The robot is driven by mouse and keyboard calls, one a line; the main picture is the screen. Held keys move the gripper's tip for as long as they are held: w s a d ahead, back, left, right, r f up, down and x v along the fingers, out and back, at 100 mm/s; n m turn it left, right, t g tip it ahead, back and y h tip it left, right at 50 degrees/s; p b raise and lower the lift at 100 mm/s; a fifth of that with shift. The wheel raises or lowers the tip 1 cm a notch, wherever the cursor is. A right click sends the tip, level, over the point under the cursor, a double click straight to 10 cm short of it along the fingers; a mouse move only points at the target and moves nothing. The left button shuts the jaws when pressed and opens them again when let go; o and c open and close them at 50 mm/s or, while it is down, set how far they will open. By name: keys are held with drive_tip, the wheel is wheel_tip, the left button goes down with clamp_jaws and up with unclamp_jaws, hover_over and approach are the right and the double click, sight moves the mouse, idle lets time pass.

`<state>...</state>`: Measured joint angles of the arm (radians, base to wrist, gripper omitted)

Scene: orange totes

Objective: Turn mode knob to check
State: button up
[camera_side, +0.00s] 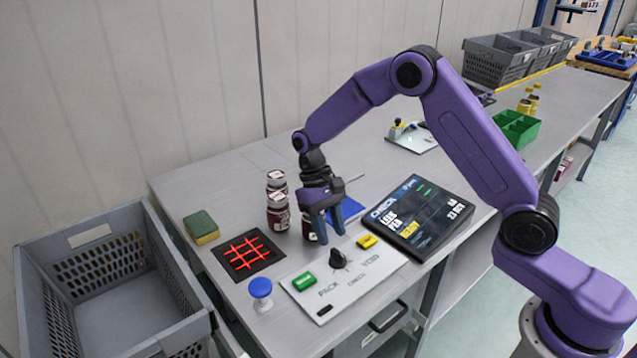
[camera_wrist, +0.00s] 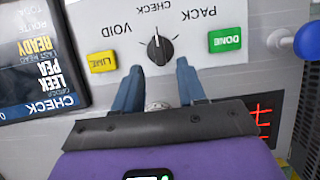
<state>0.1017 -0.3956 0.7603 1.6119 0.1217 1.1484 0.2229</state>
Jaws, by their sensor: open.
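The black mode knob (camera_side: 338,257) stands on a pale control panel (camera_side: 370,285) marked PACK, CHECK and VOID. In the wrist view, the knob (camera_wrist: 160,48) is just beyond my fingertips, and its white line points up, roughly toward the word CHECK. My gripper (camera_side: 331,238) is open and points down at the panel, behind the knob in the side view. In the wrist view, my gripper (camera_wrist: 159,72) has its blue fingers spread wide with nothing between them. The fingers look apart from the knob.
A green DONE button (camera_side: 304,281) and yellow LINE button (camera_side: 367,241) flank the knob. A dark display (camera_side: 418,218) showing CHECK lies to the right. Brown jars (camera_side: 278,212), a blue knob-topped post (camera_side: 261,288), a red-lit grid (camera_side: 247,254) and a sponge (camera_side: 201,228) stand left.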

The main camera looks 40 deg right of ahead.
drive_tip(key=v, duration=1.3)
drive_tip(key=shift+w+r, duration=0.1)
drive_tip(key=s+a+r+n+t, duration=0.1)
drive_tip(key=s+n, duration=0.2)
drive_tip(key=s, duration=0.6)
drive_tip(key=s+a+r+n+t, duration=0.1)
drive_tip(key=s+r+n+t, duration=0.15)
drive_tip(key=s, duration=0.65)
drive_tip(key=s+d+f+n, duration=0.2)
drive_tip(key=s+d+n, duration=0.1)
drive_tip(key=s, duration=0.5)
drive_tip(key=s+d+f+n+t, duration=0.1)
drive_tip(key=s+d+n, duration=0.3)
drive_tip(key=s, duration=0.5)
drive_tip(key=shift+d+f, duration=0.35)
drive_tip(key=shift+f, duration=0.25)
drive_tip(key=shift+s, duration=0.1)
